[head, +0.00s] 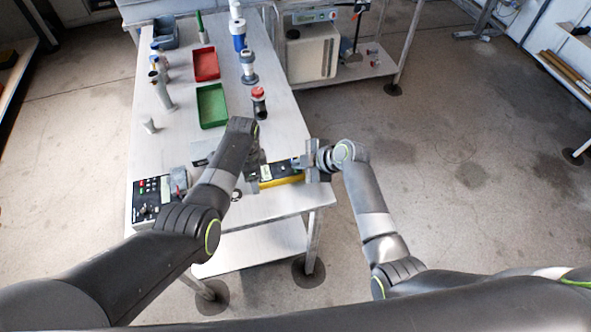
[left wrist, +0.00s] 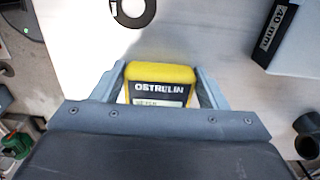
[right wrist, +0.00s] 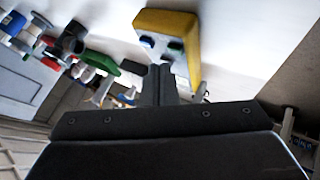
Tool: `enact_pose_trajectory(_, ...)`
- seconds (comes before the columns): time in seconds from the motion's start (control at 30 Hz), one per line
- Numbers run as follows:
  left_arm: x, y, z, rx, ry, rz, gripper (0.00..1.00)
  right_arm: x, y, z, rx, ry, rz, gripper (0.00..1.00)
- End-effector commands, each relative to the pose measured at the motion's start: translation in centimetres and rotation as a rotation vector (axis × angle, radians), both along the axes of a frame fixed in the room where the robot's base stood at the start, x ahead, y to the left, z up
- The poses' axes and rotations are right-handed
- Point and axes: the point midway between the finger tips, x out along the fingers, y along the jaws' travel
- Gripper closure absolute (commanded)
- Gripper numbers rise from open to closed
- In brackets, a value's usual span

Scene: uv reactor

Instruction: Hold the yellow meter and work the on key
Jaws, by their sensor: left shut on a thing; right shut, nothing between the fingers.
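The yellow meter (head: 283,181) lies at the near right part of the table, its dark face up. In the left wrist view its yellow end (left wrist: 160,72), with a dark label reading OSTRULIN, sits between the two fingers of my left gripper (left wrist: 160,92), which is shut on it. My right gripper (head: 303,163) is at the meter's right end.
A grey and black keypad device (head: 150,200) stands at the table's near left corner. Red (head: 206,64) and green (head: 211,104) trays and several upright bottles and tools stand farther back. A ring (left wrist: 133,10) lies near the meter. A side cart (head: 350,68) stands at the back right.

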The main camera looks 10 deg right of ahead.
Motion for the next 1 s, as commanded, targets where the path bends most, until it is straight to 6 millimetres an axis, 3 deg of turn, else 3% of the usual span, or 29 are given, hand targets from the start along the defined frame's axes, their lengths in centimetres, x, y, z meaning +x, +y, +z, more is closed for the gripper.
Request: enact_pose_trajectory(1.0,0.03,0.0,0.03,0.0,-0.001,0.0,0.63,-0.04,-0.01,-0.87,0.0,0.0,0.0,1.0)
